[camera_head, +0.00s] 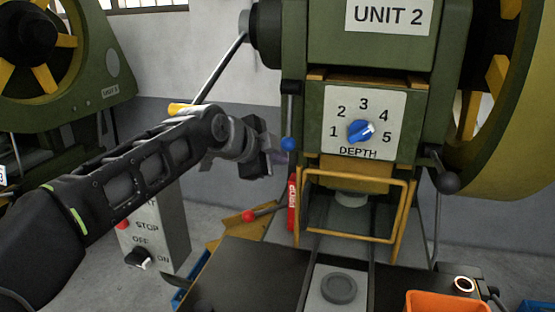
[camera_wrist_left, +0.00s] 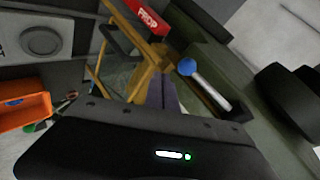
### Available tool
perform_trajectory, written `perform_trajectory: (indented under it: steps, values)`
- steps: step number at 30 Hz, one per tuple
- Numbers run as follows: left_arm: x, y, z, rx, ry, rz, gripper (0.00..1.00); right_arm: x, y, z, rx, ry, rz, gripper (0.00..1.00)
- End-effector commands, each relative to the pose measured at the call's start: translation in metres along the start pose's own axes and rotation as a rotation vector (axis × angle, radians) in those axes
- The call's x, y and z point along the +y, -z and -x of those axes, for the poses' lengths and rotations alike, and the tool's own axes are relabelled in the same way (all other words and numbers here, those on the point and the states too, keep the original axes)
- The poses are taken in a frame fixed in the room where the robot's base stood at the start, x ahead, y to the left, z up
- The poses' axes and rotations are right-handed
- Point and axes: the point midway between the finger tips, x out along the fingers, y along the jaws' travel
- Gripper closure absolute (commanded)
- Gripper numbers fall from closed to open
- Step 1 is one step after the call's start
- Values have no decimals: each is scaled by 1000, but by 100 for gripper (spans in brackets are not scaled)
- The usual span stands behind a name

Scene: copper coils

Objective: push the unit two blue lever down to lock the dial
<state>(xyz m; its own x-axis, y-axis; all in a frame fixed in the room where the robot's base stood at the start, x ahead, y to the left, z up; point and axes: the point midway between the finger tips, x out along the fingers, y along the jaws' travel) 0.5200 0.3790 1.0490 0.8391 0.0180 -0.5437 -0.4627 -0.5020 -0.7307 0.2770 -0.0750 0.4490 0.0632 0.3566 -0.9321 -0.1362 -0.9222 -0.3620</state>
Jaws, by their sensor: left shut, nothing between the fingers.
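The blue lever (camera_head: 289,144) is a blue ball at the left edge of the green UNIT 2 press. In the left wrist view its blue ball (camera_wrist_left: 187,67) sits on a silver rod that runs down to the right. The blue dial (camera_head: 361,131) is on the white DEPTH plate, its pale pointer turned to the upper right, toward the 4 and 5 side. My left gripper (camera_head: 284,160) is shut and empty, close to the blue ball and slightly below it in the picture. Its fingertips (camera_wrist_left: 166,88) show lower left of the ball in the wrist view. I cannot tell whether they touch.
A yellow guard frame (camera_head: 405,205) hangs below the dial. A red PROP bar (camera_head: 292,205) stands beside it, with a red-knobbed lever (camera_head: 249,216) to its left. A black-knobbed lever (camera_head: 446,182) is at right. An orange bin (camera_head: 448,303) stands at front right.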

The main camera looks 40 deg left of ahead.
Motion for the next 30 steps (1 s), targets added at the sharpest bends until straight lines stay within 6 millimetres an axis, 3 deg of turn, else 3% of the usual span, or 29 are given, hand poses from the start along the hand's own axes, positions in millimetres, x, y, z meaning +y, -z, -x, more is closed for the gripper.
perform_trajectory:
  steps: [9, 13, 18, 30]
  values:
    - [-3, 1, 60, 2, 3, 0, 100, -1, 1, 2, 3, 1, 1, 64]
    - [-3, 2, 78, 1, 1, 0, 100, -1, 1, 2, 3, 1, 1, 64]
    - [-2, 1, 86, 1, -1, 0, 100, -2, 1, 2, 2, 1, 1, 64]
    - [-2, 1, 86, 0, -1, 0, 100, -1, 1, 2, 3, 1, 1, 64]
